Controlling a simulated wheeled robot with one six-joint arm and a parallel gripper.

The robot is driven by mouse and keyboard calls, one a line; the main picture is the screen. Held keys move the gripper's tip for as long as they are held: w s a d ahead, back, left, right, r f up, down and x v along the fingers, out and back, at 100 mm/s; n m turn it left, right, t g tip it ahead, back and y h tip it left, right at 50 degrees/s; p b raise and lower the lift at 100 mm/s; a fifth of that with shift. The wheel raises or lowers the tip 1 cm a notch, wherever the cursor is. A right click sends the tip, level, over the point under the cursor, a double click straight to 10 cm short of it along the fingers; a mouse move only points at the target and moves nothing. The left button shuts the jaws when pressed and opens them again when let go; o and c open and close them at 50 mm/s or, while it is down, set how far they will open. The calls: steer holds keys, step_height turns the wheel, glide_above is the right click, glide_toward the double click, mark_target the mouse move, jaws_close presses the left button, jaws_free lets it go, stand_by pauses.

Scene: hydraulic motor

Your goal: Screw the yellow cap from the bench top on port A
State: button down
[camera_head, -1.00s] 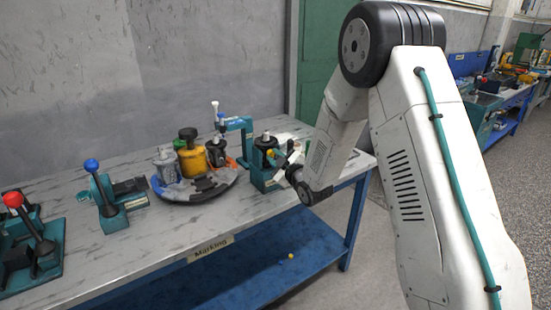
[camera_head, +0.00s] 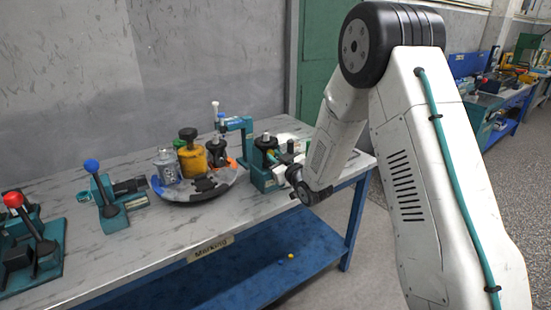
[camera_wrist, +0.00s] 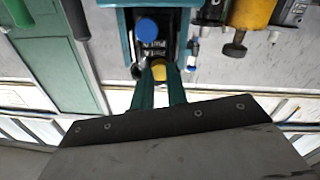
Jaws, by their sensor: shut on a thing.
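My gripper (camera_wrist: 160,80) is shut on the yellow cap (camera_wrist: 159,70), which shows between its fingertips in the wrist view. The cap is right at the near side of the black hydraulic motor (camera_wrist: 151,50); I cannot tell whether it is seated on a port or how far. A blue cap (camera_wrist: 146,28) sits on the motor just beyond. The motor is held in a teal fixture (camera_wrist: 124,40). In the head view the motor (camera_head: 265,142) stands at the bench's right end, with my gripper (camera_head: 282,165) at its right side. The port itself is hidden.
A round dark tray (camera_head: 205,194) with a yellow container (camera_head: 192,158) and several bottles stands left of the fixture. Lever units with blue (camera_head: 92,166) and red (camera_head: 13,199) knobs are farther left. A small yellow piece (camera_head: 291,256) lies on the lower shelf.

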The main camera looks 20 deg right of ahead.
steer(key=m, duration=0.4)
steer(key=shift+m, duration=0.3)
steer(key=c, duration=1.5)
jaws_free()
steer(key=n, duration=1)
